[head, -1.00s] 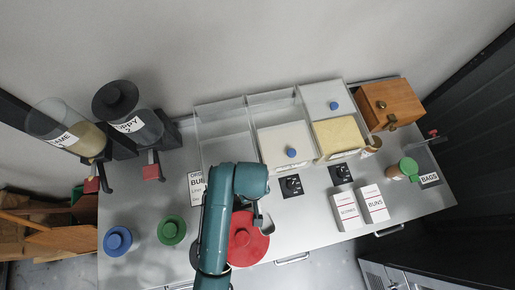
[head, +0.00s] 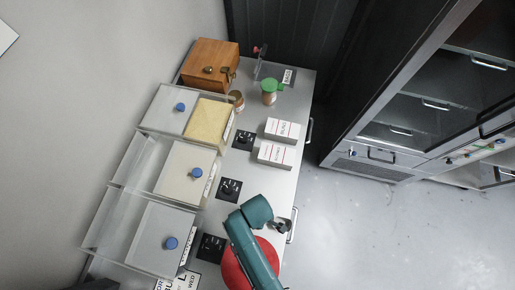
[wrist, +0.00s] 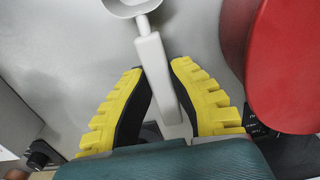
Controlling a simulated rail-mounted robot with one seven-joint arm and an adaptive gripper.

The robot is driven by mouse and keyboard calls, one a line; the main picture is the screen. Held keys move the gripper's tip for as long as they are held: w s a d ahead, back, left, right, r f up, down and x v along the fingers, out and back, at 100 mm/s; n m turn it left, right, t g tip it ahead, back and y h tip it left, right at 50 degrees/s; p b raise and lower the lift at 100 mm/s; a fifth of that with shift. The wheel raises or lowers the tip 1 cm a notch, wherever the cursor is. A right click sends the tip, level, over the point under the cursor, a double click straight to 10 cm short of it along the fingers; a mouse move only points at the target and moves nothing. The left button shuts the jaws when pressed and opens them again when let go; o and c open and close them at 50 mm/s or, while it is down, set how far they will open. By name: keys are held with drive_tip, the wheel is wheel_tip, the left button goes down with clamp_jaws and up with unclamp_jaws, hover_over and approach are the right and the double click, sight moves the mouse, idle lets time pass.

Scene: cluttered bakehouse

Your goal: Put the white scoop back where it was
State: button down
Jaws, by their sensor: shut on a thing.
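The white scoop (wrist: 151,55) shows in the wrist view, with its bowl at the top edge, partly cut off. My gripper (wrist: 158,68) has its yellow-and-black fingers shut on the scoop's handle. In the head view my gripper (head: 283,226) is above the front edge of the counter, next to a round red lid or disc (head: 236,272). The scoop is too small and covered to make out clearly there. Three clear bins with blue knobs stand in a row: a far one with yellow contents (head: 208,122), a middle pale one (head: 180,165) and a near one (head: 152,230).
Black plates (head: 228,189) lie in front of the bins. Two white boxes (head: 275,153), a green-lidded jar (head: 269,92) and a wooden box (head: 208,66) stand farther along the counter. The red disc (wrist: 290,70) is close to my gripper's right. Open floor lies right of the counter.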

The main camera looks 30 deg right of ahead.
drive_tip(key=shift+f, duration=0.1)
drive_tip(key=c, duration=1.1)
unclamp_jaws()
